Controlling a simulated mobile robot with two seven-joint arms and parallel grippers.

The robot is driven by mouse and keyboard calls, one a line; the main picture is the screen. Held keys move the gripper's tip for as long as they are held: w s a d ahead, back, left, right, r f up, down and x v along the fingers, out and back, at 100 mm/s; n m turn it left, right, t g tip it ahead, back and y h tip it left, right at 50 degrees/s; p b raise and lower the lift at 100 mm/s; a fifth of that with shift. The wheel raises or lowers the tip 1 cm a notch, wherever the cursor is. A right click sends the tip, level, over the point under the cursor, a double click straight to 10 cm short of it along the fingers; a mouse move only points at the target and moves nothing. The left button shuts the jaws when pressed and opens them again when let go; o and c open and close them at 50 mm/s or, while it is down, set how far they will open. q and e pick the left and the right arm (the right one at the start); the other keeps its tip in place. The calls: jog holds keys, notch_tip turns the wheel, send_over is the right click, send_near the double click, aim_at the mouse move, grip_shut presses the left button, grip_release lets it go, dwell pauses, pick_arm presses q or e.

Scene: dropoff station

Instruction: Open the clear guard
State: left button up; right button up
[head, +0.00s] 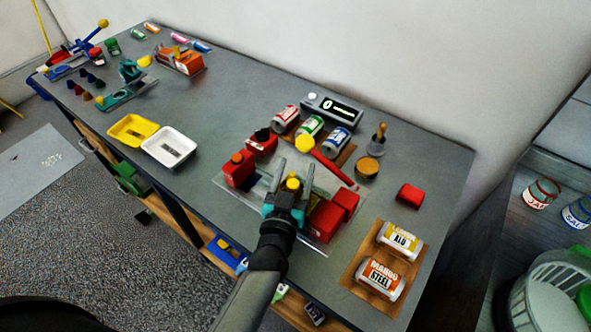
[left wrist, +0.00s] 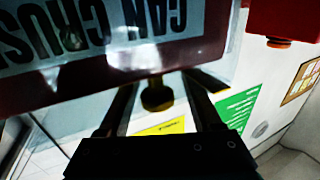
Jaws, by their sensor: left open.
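The can crusher stands near the middle of the table, with red blocks (head: 326,221) and a red lever (head: 335,170) ending in a yellow ball. The clear guard is hard to make out in the head view. In the left wrist view a panel with upside-down "CAN CRUSH" lettering (left wrist: 100,35) fills the upper left, and a brass-yellow knob (left wrist: 157,96) shows below its edge. The knob also shows in the head view (head: 292,182). My left gripper (head: 293,169) is open, its fingers on either side of the knob; contact cannot be told.
Two cans lie on a wooden board (head: 354,268) at the right. A yellow tray (head: 131,131) and a white tray (head: 170,146) sit left. Bare table lies between.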

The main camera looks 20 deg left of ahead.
pick_arm(q)
jog(key=shift+s, duration=0.15)
jog(key=s, duration=1.5)
jog(key=shift+d, duration=0.35)
jog(key=shift+w+d, duration=0.1)
jog(key=shift+w, duration=0.05)
